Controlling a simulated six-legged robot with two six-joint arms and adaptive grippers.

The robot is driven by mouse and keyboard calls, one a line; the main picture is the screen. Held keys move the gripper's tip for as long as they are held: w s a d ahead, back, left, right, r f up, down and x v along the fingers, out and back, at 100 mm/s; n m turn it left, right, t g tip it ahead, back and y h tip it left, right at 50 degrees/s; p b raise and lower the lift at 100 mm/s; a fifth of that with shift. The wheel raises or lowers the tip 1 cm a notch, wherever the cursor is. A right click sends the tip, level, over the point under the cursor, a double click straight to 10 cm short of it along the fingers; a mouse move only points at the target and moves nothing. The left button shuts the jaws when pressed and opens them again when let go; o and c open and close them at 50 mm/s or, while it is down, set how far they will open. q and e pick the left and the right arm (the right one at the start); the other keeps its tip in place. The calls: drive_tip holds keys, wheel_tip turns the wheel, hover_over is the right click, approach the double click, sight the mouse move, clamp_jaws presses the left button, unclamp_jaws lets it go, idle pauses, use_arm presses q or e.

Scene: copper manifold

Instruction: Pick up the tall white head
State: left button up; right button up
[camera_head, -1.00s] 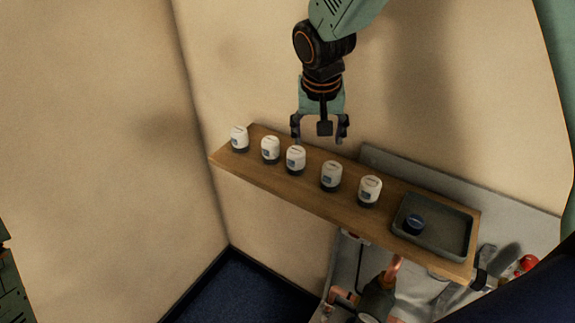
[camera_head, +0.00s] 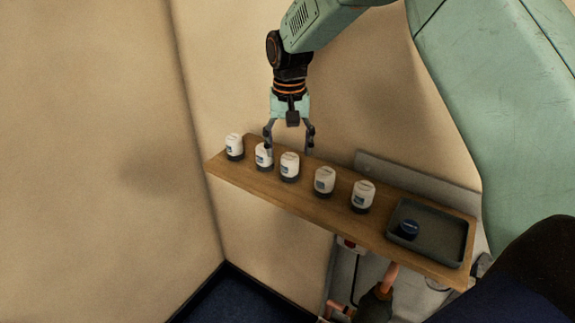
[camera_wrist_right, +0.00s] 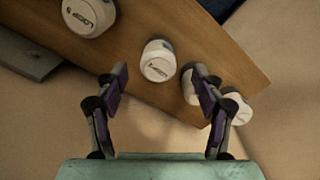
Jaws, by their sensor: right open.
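Several white heads with dark bases and blue-grey labels stand in a row on a wooden shelf (camera_head: 305,206). From left to right are the first (camera_head: 234,146), second (camera_head: 263,156), third (camera_head: 289,166), fourth (camera_head: 324,181) and fifth (camera_head: 362,196). I cannot tell for sure which is the tall one. My right gripper (camera_head: 289,146) is open and empty, just above and behind the third head. In the right wrist view, the third head (camera_wrist_right: 158,62) shows beyond and between the open fingertips (camera_wrist_right: 160,75). A finger partly hides the second head (camera_wrist_right: 190,88). My left gripper is not in view.
A dark grey tray (camera_head: 450,240) with a dark blue round piece (camera_head: 409,230) sits at the shelf's right end. The wall (camera_head: 220,90) is close behind the shelf. Copper pipework (camera_head: 388,278) and grey panels lie below right.

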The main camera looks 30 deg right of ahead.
sight(291, 156)
drive_tip(key=f, duration=0.3)
drive_tip(key=shift+d+f+p, duration=0.3)
drive_tip(key=shift+f+p, duration=0.05)
drive_tip(key=shift+f, duration=0.05)
drive_tip(key=shift+w+a+f, duration=0.1)
drive_tip(key=shift+f, duration=0.2)
drive_tip(key=shift+a+r, duration=0.1)
drive_tip(key=shift+a, duration=0.1)
drive_tip(key=shift+c, duration=0.8)
drive_tip(key=shift+d, duration=0.25)
drive_tip(key=c, duration=0.5)
drive_tip(key=shift+a, duration=0.2)
drive_tip(key=c, duration=0.6)
drive_tip(key=shift+c, duration=0.3)
drive_tip(key=shift+d, duration=0.1)
